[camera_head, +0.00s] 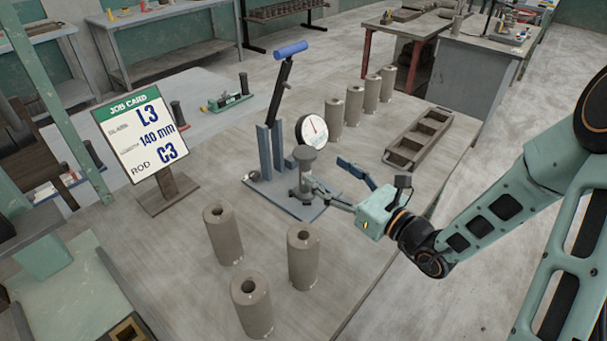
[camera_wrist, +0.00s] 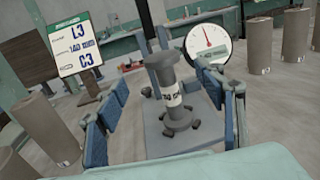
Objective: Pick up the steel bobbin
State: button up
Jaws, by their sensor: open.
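The steel bobbin (camera_head: 305,172) is a grey spool with wide flanges and a white label round its middle. It stands upright on the blue-grey base of the press (camera_head: 268,150), in front of the round dial gauge (camera_head: 312,131). In the wrist view the bobbin (camera_wrist: 171,92) stands ahead, between the directions of the two fingers. My gripper (camera_head: 340,186) is open, with blue finger pads; it is beside the bobbin, to its right in the head view. In the wrist view my gripper (camera_wrist: 165,115) shows a wide empty gap. I cannot tell whether a finger touches the bobbin.
Several brown clay cylinders stand at the table front (camera_head: 250,303) and behind the gauge (camera_head: 354,105). A job card (camera_head: 140,135) on a stand is at left. A divided tray (camera_head: 418,138) lies at right.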

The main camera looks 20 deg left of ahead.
aim_at(314, 158)
jog(key=x, duration=0.7)
jog(key=shift+w+r, duration=0.15)
jog(key=shift+r, duration=0.15)
grip_shut()
